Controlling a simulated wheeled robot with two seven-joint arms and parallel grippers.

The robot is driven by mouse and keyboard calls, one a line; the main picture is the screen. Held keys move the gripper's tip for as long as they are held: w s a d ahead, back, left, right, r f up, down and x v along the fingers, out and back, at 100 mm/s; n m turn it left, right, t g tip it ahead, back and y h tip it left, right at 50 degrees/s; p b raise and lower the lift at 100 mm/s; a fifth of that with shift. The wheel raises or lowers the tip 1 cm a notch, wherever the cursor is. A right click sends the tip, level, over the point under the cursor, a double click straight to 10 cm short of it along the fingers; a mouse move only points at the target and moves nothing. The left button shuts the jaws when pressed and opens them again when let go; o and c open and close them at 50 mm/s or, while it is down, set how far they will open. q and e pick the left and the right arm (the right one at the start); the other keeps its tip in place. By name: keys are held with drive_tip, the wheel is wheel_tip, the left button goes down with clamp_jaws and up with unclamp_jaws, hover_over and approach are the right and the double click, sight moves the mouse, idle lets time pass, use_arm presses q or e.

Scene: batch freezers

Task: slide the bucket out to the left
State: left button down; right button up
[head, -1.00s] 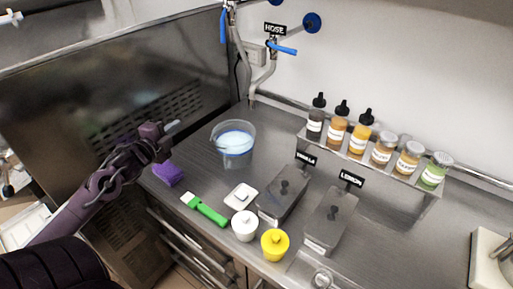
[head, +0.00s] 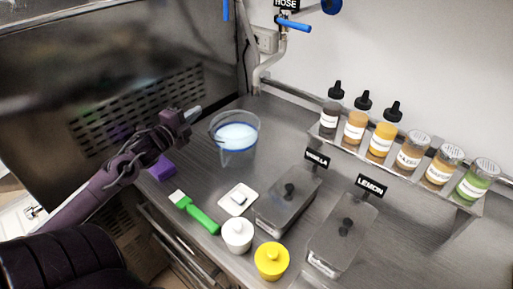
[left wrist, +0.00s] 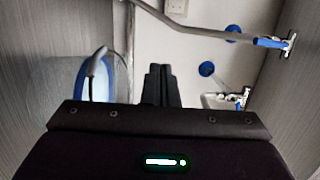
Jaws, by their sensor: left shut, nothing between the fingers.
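The bucket (head: 240,152) is clear, with a blue band and pale bluish liquid inside. It stands upright on the steel counter in the head view. In the left wrist view the bucket (left wrist: 92,83) shows at the left, with its handle. My left gripper (head: 194,114) is shut and empty, to the left of the bucket and apart from it, near the rim's height. Its fingers (left wrist: 160,85) point forward in the left wrist view. My right gripper is not in view.
A purple sponge (head: 161,168), green brush (head: 197,213), white square piece (head: 238,199), white pot (head: 237,235) and yellow pot (head: 271,260) lie in front. Lidded bins (head: 289,203) stand to the right, below a bottle shelf (head: 400,165). A hose (head: 262,76) hangs behind.

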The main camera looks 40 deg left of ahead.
use_arm(q)
drive_tip(key=p, duration=0.4)
hover_over(230, 150)
drive_tip(key=w+d, duration=0.5)
drive_tip(key=d, duration=0.1)
drive_tip(key=f, duration=0.3)
drive_tip(key=f+p, duration=0.1)
drive_tip(key=f, duration=0.2)
drive_tip(key=f+p, duration=0.1)
drive_tip(key=f, duration=0.3)
drive_tip(key=shift+w+d, duration=0.25)
drive_tip(key=shift+d, duration=0.05)
drive_tip(key=shift+s+a+p, duration=0.15)
drive_tip(key=shift+a+p, duration=0.2)
drive_tip(key=shift+p, duration=0.2)
drive_tip(key=shift+s+a, duration=0.1)
drive_tip(key=s+a, duration=0.1)
drive_tip(key=a, duration=0.3)
drive_tip(key=s+a, duration=0.1)
drive_tip(key=a, duration=0.1)
drive_tip(key=shift+s, duration=0.35)
drive_tip(key=shift+w+d, duration=0.1)
